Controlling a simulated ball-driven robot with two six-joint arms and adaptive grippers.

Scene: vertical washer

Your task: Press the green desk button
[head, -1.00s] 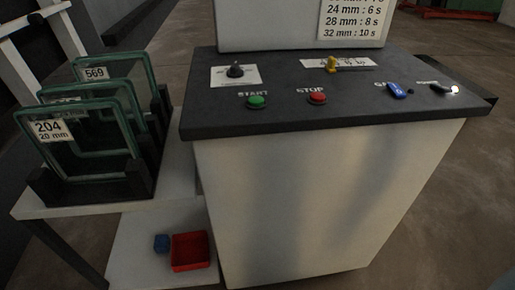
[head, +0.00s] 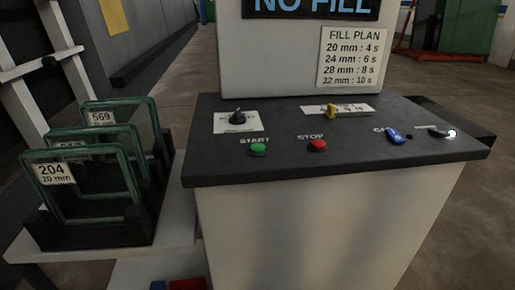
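The green button (head: 258,149), under the label START, sits near the front left of the dark desk top (head: 290,170) of the console. A red button (head: 317,145) labelled STOP is to its right. Neither of my grippers shows in the head view, and nothing touches or covers the green button.
A black knob (head: 238,117), a yellow slider (head: 332,112), a blue switch (head: 394,134) and a dark switch with a lit end (head: 440,132) share the desk top. A panel (head: 285,65) rises behind, with a FILL PLAN sheet (head: 353,57). Framed glass panes (head: 85,185) stand in a rack at left.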

